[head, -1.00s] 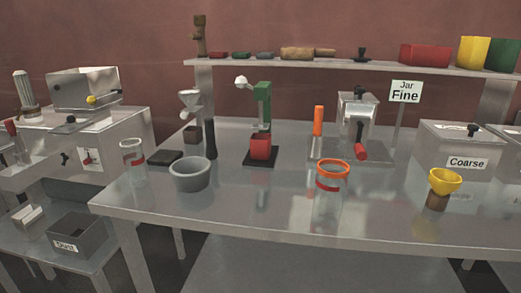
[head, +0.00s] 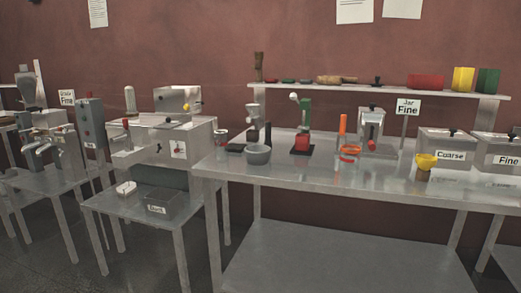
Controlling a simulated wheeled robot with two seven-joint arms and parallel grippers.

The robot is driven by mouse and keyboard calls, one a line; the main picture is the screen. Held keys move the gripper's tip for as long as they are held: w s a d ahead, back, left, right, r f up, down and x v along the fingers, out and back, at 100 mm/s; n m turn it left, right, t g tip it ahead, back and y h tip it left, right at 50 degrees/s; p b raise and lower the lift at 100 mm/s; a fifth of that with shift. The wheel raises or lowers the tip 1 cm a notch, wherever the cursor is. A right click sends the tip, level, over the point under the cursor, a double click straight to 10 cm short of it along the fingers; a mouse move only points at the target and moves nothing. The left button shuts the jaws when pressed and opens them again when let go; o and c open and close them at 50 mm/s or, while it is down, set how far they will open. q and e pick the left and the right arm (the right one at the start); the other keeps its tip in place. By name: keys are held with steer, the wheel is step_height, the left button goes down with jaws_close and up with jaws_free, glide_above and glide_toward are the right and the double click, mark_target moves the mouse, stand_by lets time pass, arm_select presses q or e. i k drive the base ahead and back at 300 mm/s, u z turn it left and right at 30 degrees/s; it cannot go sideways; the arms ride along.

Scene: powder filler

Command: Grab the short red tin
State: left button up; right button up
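A small red container (head: 302,141) stands on a dark base at the foot of a green upright stand (head: 305,112) on the metal table. A wider red block-like item (head: 425,82) sits on the wall shelf, left of a yellow one (head: 463,79) and a green one (head: 488,80). Low red items (head: 270,81) also lie near the shelf's left end. I cannot tell for sure which of these is the short red tin. Neither of my grippers is in view.
Lower benches with machines (head: 170,145) stand left. The table's front strip is clear.

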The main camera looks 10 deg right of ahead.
mark_target(302, 140)
steer(key=u, duration=0.5)
steer(key=i, duration=1.65)
steer(key=z, duration=0.75)
